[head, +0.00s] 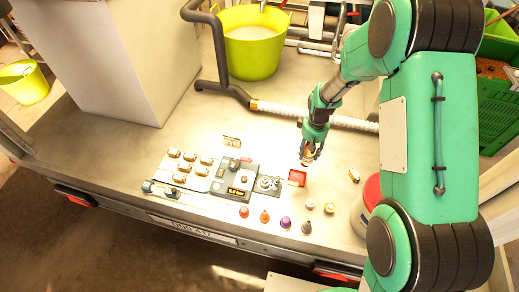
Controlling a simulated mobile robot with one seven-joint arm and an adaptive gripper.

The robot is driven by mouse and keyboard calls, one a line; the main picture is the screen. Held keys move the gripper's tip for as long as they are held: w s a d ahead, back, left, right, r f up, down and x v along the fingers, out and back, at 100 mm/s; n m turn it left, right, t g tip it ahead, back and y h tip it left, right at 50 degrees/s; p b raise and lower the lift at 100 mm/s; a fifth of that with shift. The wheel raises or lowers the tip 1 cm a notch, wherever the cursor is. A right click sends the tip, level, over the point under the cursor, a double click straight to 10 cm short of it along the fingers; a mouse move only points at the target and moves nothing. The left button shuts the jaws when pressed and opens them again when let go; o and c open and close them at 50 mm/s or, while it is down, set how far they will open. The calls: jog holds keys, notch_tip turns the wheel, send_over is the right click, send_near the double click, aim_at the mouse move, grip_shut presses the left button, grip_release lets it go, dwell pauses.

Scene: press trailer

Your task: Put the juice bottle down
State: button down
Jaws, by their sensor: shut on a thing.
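My gripper (309,151) is in the middle right of the head view, pointing down over the pale trailer bed. It is shut on a small tan and whitish thing, which I take to be the juice bottle (307,158). The fingers cover much of it, and its shape is hard to make out. It is just above and behind a small red tray (297,177) in the picture. I cannot tell whether its lower end touches anything.
A grey device (235,178) stands left of the red tray, beside a panel with several small jars (183,168). Several small coloured items, one purple (285,222), line the front edge. A red-lidded tub (371,190) stands right. A ribbed hose (290,110) and yellow-green bucket (249,55) are behind.

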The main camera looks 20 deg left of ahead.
jog(key=s+a+r+n+p, duration=0.1)
jog(key=s+a+n, duration=0.2)
jog(key=a, duration=0.6)
jog(key=s+a+r+n+p, duration=0.1)
jog(key=s+a+r+n, duration=0.15)
jog(key=a, duration=0.75)
notch_tip(320, 180, down, 6)
jog(key=shift+s+d, duration=0.2)
jog(key=shift+s, duration=0.2)
jog(key=w+a+f+b, duration=0.1)
jog(key=w+a+b, duration=0.1)
jog(key=w+a, duration=0.6)
jog(key=w, duration=0.6)
jog(key=shift+f, duration=0.25)
jog(key=shift+a, duration=0.1)
jog(key=shift+s+f, duration=0.1)
